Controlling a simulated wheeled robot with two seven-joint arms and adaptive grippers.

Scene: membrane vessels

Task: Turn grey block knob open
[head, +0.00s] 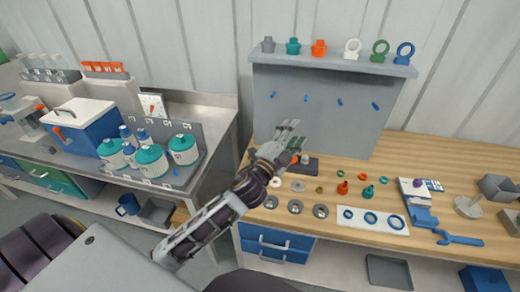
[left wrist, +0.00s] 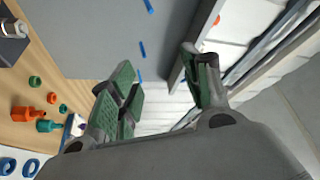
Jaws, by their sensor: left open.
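A dark grey block (head: 311,167) lies on the wooden bench just beyond my left gripper, partly hidden by it. A small silver-grey fitting (head: 304,159) stands on the block, with an orange part (head: 295,159) beside it. In the left wrist view the grey block (left wrist: 12,50) is cut off at the upper left edge, with a pale cylindrical part on it. Which way the knob is turned cannot be told. My left gripper (head: 292,137) is open and empty above the bench near the block; its green-padded fingers show in the left wrist view (left wrist: 160,86). My right gripper is not seen.
A grey back panel with a shelf (head: 330,64) of coloured fittings rises behind the block. Rings, orange and teal fittings and a white tray (head: 345,225) lie to the right. Teal-capped bottles (head: 152,160) stand on the left bench.

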